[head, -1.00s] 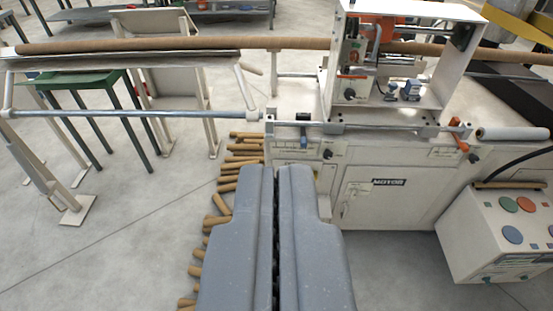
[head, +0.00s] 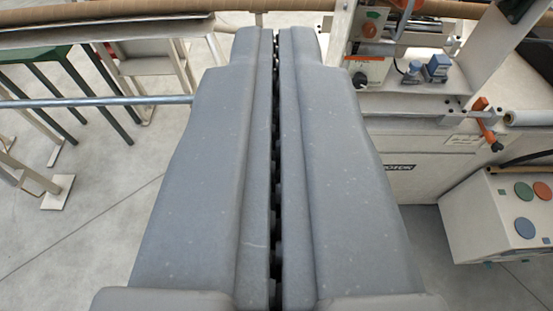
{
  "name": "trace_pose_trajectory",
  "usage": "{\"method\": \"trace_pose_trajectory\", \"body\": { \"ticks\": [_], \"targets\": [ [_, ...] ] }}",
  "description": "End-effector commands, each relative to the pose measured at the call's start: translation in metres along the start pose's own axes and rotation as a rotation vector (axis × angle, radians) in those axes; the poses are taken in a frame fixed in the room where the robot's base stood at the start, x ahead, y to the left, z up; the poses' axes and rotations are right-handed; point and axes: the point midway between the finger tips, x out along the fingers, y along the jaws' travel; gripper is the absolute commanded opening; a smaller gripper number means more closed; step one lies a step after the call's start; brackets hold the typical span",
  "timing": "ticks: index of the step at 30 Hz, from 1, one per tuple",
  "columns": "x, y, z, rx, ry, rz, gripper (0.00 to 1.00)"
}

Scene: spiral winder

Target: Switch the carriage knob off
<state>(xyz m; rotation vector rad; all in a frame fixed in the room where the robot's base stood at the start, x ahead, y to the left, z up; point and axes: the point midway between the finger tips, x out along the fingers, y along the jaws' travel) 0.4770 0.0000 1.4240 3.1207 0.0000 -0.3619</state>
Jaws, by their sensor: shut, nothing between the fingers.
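My gripper (head: 277,40) is shut and empty, its long grey fingers pointing away from me up the middle of the head view. Its tips are just left of the white carriage (head: 405,104) at the upper right. On the carriage, a small panel (head: 374,68) bears a black knob (head: 360,80), with a red-orange knob (head: 370,29) above it. I cannot tell for sure which is the carriage knob, nor its on or off setting. My gripper is apart from both in the picture. It hides the left front of the machine.
Blue fittings (head: 436,68) sit on the carriage right of the panel. An orange lever (head: 484,125) sticks out at the right. A control box (head: 465,215) with coloured buttons stands lower right. A steel rod (head: 100,102) and a green table (head: 40,54) are at left.

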Motion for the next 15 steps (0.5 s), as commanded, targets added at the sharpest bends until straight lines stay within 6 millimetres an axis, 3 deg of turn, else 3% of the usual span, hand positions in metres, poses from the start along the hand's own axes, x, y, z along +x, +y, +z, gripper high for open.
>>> {"method": "trace_pose_trajectory", "body": {
  "ticks": [10,13,15],
  "targets": [
    [0.006,0.000,0.002,0.000,-0.001,0.000,0.00],
    [0.029,0.000,0.011,0.000,-0.004,0.002,0.00],
    [0.056,0.000,0.025,0.001,-0.013,0.004,0.00]
  ]
}}
